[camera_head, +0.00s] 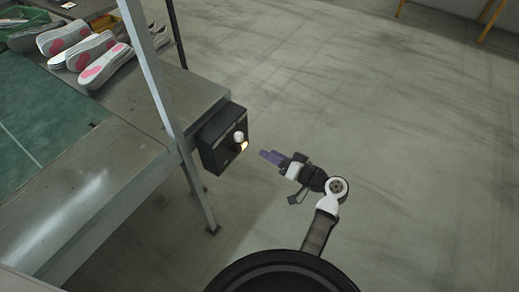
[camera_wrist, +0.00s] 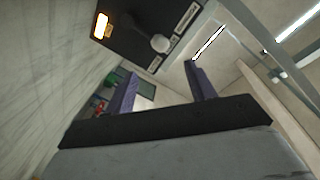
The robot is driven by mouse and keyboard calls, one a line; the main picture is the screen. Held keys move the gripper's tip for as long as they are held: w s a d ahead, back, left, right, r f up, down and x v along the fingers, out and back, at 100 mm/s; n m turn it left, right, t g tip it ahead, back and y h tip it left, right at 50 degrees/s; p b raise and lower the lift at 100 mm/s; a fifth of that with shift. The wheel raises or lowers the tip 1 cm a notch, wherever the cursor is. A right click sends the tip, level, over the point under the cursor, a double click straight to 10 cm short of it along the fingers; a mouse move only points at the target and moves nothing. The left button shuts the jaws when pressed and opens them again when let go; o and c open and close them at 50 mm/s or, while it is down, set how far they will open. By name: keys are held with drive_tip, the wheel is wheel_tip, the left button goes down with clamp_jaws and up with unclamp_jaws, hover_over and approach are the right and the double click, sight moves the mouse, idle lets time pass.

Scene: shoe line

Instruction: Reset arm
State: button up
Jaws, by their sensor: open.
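My gripper (camera_head: 272,157) is at the right of the workbench, in front of a black control box, with a gap between them. In the wrist view my gripper (camera_wrist: 160,85) shows two purple fingers standing well apart with nothing between them. The black control box (camera_head: 212,140) is fixed to the bench's right end. It has a white knob (camera_head: 239,136) and a lit yellow-orange light (camera_head: 244,146). The box also shows at the top of the wrist view (camera_wrist: 135,22), with the white knob (camera_wrist: 161,43) and the lit light (camera_wrist: 101,25).
The metal workbench (camera_head: 125,92) stands at the left with a green mat (camera_head: 40,130). Several shoe soles with pink patches (camera_head: 103,65) lie on it. A metal post (camera_head: 150,75) rises near its edge. Open concrete floor (camera_head: 400,120) lies to the right. Yellow legs (camera_head: 490,20) show at the top right.

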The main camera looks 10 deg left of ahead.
drive_tip(key=shift+v, duration=0.85)
